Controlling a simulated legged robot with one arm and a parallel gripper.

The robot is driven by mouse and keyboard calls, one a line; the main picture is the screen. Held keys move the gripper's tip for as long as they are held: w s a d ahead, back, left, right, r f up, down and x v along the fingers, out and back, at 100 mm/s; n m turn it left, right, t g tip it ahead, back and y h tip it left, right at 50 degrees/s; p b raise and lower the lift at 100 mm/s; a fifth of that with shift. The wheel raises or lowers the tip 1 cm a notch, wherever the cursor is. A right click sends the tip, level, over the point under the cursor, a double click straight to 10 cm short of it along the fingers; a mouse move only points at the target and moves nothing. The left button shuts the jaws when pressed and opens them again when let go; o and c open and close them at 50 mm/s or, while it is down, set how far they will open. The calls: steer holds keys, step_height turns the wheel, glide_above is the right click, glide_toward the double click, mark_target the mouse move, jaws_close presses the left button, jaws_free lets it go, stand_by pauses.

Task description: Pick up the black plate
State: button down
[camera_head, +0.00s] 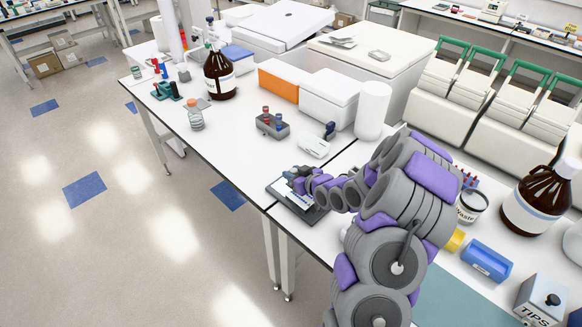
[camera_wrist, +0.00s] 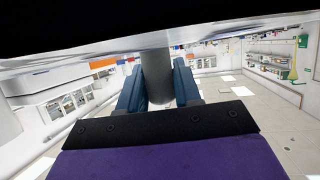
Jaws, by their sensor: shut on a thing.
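A dark, flat, square plate (camera_head: 312,216) is at the front edge of the white bench in the head view, with a lighter panel on its top. My gripper (camera_head: 297,182) is low over it and covers its far part; whether the plate is raised off the bench cannot be told. In the wrist view my gripper's two blue fingers (camera_wrist: 158,90) stand on both sides of a grey cylinder (camera_wrist: 156,70) and are shut on it. The cylinder runs up towards a broad dark surface (camera_wrist: 150,20) across the top. Whether it belongs to the plate is unclear.
A white tilted device (camera_head: 314,147) and a grey tube rack (camera_head: 272,124) stand just behind the plate. A white cylinder (camera_head: 373,110) is further back. A clear bottle (camera_head: 195,116) stands near the edge at left. Bare bench (camera_head: 235,145) lies between them.

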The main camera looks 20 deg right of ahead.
mark_target(301, 205)
steer(key=s, duration=0.2)
steer(key=s+a, duration=0.1)
steer(key=s, duration=0.2)
steer(key=s+a, duration=0.1)
steer(key=s, duration=0.2)
steer(key=shift+r+p, duration=0.35)
steer(key=shift+r, duration=0.05)
steer(key=shift+s+a+r+p, duration=0.15)
steer(key=shift+s+p, duration=0.25)
steer(key=shift+p, duration=0.75)
steer(key=s+p, duration=0.1)
steer(key=p, duration=0.2)
steer(key=shift+s, duration=0.2)
steer(key=shift+s+a+p, duration=0.1)
steer(key=shift+p, duration=0.3)
